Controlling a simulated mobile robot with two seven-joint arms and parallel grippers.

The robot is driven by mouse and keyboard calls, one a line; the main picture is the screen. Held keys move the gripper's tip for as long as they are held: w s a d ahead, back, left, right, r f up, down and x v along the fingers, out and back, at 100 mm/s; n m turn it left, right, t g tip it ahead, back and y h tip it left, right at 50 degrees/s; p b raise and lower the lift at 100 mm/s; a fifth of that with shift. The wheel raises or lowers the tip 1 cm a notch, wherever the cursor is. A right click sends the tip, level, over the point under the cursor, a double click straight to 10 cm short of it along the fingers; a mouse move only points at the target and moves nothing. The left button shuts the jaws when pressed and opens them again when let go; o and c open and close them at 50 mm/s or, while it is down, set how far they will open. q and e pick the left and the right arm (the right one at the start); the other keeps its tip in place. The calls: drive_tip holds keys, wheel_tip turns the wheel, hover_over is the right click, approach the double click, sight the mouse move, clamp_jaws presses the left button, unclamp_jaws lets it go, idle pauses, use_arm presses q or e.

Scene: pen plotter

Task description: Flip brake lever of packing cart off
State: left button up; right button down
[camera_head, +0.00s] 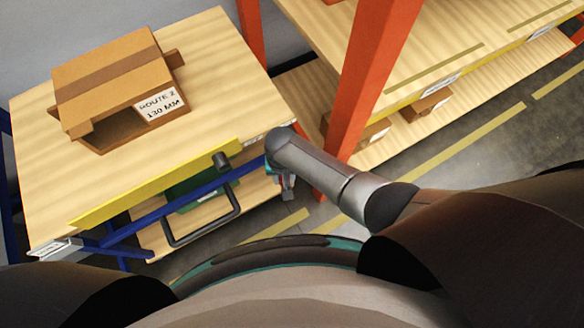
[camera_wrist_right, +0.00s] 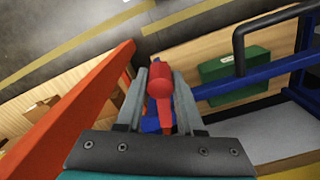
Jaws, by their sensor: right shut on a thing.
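The packing cart (camera_head: 225,65) has a pale wooden top, a blue frame and a black bar handle (camera_head: 206,238) on its near side. The brake lever (camera_wrist_right: 160,82) is red with a rounded knob and shows in the right wrist view between the two grey fingers. My right gripper (camera_wrist_right: 158,85) is shut on the lever, with a finger on either side of the knob. In the head view the right gripper (camera_head: 286,182) is at the cart's near right corner, mostly hidden behind my wrist, and the lever is hardly visible. My left gripper is not in view.
A cardboard box (camera_head: 115,82) with a "ROUTE 2" label stands on the cart top. A green box (camera_wrist_right: 235,72) sits on the lower shelf. An orange rack post (camera_head: 372,85) stands close to the right of the cart. Dark floor with yellow lines lies beyond.

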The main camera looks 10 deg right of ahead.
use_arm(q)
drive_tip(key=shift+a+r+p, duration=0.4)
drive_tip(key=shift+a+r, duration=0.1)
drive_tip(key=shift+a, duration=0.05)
use_arm(e)
drive_tip(key=shift+w+a+m, duration=0.1)
drive_tip(key=shift+a+m, duration=1)
drive_tip(key=shift+m, duration=0.2)
drive_tip(key=c, duration=0.5)
unclamp_jaws()
use_arm(q)
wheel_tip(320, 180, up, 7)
drive_tip(key=p, duration=0.7)
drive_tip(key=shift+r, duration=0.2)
use_arm(e)
wheel_tip(320, 180, up, 15)
drive_tip(key=shift+r, duration=0.1)
